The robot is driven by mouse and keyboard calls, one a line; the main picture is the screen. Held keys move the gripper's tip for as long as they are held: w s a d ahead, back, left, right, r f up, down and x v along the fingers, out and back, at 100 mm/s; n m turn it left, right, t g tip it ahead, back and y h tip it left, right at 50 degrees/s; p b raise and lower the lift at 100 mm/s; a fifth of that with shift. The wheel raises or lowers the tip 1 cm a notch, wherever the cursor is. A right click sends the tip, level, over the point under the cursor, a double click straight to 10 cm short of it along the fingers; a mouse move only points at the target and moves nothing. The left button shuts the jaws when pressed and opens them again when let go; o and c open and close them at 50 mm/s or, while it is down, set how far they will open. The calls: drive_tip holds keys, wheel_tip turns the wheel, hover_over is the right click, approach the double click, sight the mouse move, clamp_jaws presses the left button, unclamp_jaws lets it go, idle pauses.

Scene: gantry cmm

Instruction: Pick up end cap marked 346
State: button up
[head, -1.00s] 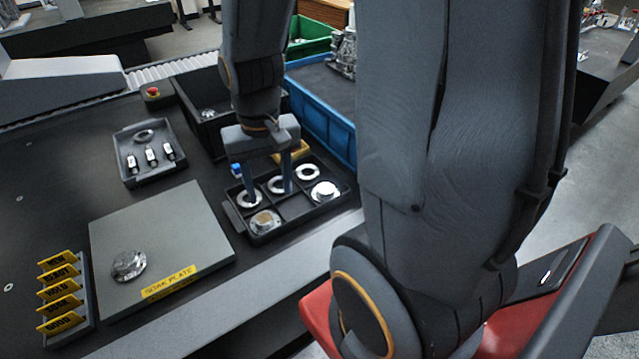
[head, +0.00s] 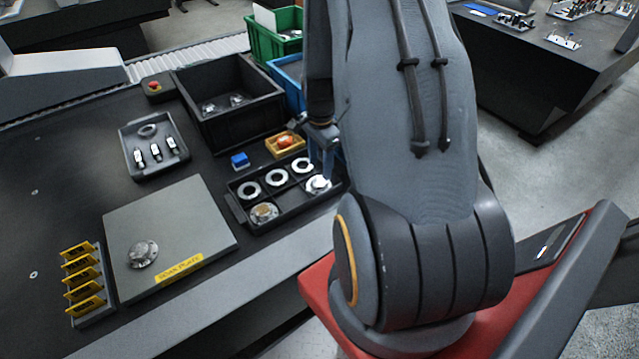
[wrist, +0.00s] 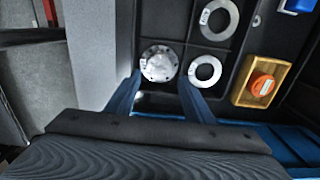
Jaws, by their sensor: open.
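A round silver flanged part (wrist: 158,63) sits in a corner compartment of the black divided tray (head: 237,207). It carries a small white label that is too small to read. In the head view the part (head: 318,184) is at the tray's right end, partly behind my gripper (head: 322,165). In the wrist view my gripper (wrist: 160,80) is open, its two blue fingers on either side of the part's near edge, with nothing held. Whether the fingers touch it cannot be told. Another capped part (head: 264,213) sits in the tray's front left compartment. No number 346 is legible.
Flat rings (head: 276,177) lie in the tray's back compartments. Behind it are a yellow box with an orange knob (head: 285,143), a blue block (head: 240,160) and a deep black bin (head: 230,112). A soak plate (head: 195,225) holding a silver part (head: 142,253) stands left.

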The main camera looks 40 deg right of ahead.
sight(319, 181)
drive_tip(key=shift+s+a+f+p, duration=0.15)
drive_tip(key=shift+f+p, duration=0.4)
drive_tip(key=shift+f, duration=0.6)
drive_tip(key=shift+a+f+p, duration=0.1)
drive_tip(key=shift+f+p, duration=0.45)
drive_tip(key=shift+f, duration=1.05)
drive_tip(key=c, duration=1)
drive_tip(key=shift+o, duration=0.2)
